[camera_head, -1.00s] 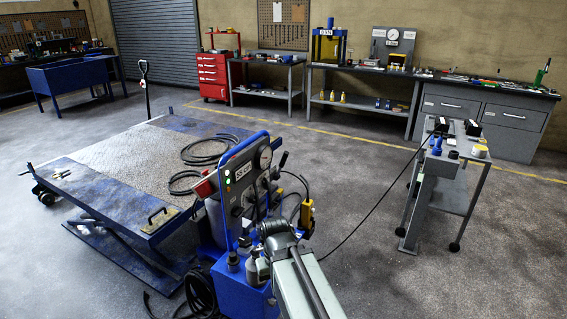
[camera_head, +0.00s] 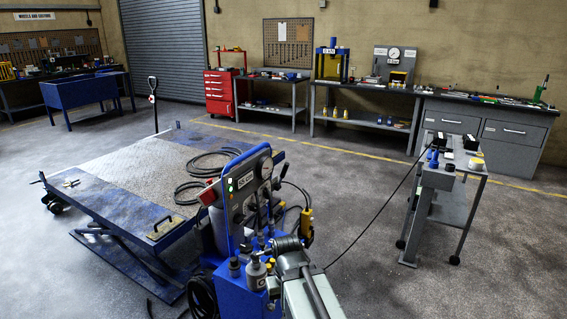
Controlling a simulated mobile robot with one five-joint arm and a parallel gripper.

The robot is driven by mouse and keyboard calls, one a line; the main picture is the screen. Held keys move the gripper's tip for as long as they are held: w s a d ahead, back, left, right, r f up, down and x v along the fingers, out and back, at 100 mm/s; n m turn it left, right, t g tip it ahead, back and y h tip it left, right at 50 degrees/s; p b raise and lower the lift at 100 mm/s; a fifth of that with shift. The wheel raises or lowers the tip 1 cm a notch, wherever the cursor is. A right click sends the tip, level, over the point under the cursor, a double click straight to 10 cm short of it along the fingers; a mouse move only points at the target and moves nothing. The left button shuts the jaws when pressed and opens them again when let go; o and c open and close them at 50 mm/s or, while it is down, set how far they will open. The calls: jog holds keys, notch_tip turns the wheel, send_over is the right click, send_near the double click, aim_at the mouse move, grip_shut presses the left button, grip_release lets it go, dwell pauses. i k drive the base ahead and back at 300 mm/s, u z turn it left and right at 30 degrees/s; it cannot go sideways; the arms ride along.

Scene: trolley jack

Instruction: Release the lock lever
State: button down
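A blue lift table (camera_head: 125,185) with a scuffed metal top stands at the left on crossed legs. A black handle on a yellow plate (camera_head: 160,229) sits at its near corner. A blue hydraulic unit (camera_head: 240,290) stands in front of its right side, with a gauge, lit buttons and small levers on its grey panel (camera_head: 243,197). I cannot tell which of these parts is the lock lever. My gripper (camera_head: 281,244) is at the end of my grey-green arm, in front of the unit's panel in this view. Its fingers are not clear, and contact cannot be told.
A yellow pendant (camera_head: 306,226) hangs at the unit's right. A black cable runs from there to a small grey trolley (camera_head: 437,181) on the right. Black hoses (camera_head: 205,165) lie on the table top. Workbenches (camera_head: 365,125) line the back wall. The floor between is clear.

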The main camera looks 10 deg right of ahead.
aim_at(283, 175)
jog(key=z, duration=0.2)
jog(key=i, duration=1.1)
jog(key=u, duration=0.05)
